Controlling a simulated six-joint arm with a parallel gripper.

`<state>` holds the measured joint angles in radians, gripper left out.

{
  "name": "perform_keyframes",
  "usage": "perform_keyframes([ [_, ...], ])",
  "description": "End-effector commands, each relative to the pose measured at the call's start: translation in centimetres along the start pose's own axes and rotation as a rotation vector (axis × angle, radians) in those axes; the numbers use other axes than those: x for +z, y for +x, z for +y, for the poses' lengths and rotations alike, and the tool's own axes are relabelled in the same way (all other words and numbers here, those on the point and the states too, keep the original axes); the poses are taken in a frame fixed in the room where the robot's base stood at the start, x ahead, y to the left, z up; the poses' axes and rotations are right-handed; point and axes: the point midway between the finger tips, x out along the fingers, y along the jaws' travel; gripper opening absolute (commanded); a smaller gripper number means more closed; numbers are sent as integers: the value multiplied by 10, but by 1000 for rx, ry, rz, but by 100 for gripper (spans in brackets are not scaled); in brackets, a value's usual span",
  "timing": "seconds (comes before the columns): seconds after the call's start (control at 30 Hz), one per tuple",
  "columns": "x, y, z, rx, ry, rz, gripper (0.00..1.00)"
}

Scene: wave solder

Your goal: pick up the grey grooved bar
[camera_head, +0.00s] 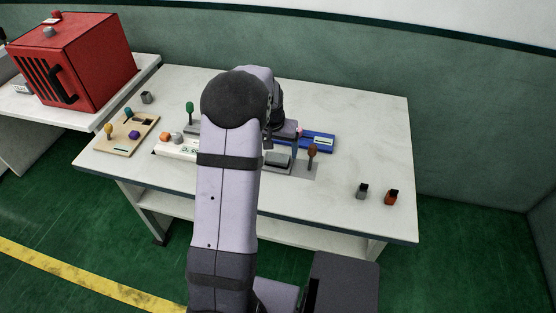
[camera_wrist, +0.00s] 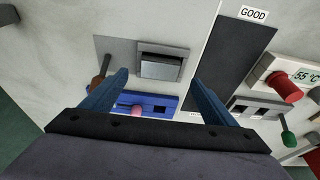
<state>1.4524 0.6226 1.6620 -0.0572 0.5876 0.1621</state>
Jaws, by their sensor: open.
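In the wrist view the block appears between and just beyond the fingertips; the height gap cannot be told.
A blue device (camera_head: 318,140) with a pink knob (camera_wrist: 137,110) lies close by. A dark panel (camera_wrist: 232,60) is labelled GOOD. Small dark (camera_head: 363,191) and orange-brown (camera_head: 393,197) blocks stand at right. The table's (camera_head: 365,130) right side is mostly clear.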

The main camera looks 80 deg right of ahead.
Motion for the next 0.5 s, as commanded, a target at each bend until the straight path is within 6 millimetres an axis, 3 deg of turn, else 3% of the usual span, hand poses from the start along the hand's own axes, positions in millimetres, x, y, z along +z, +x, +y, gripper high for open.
perform_keyframes([
  [0.5, 0, 46, 1, 0, 0, -3, 80],
])
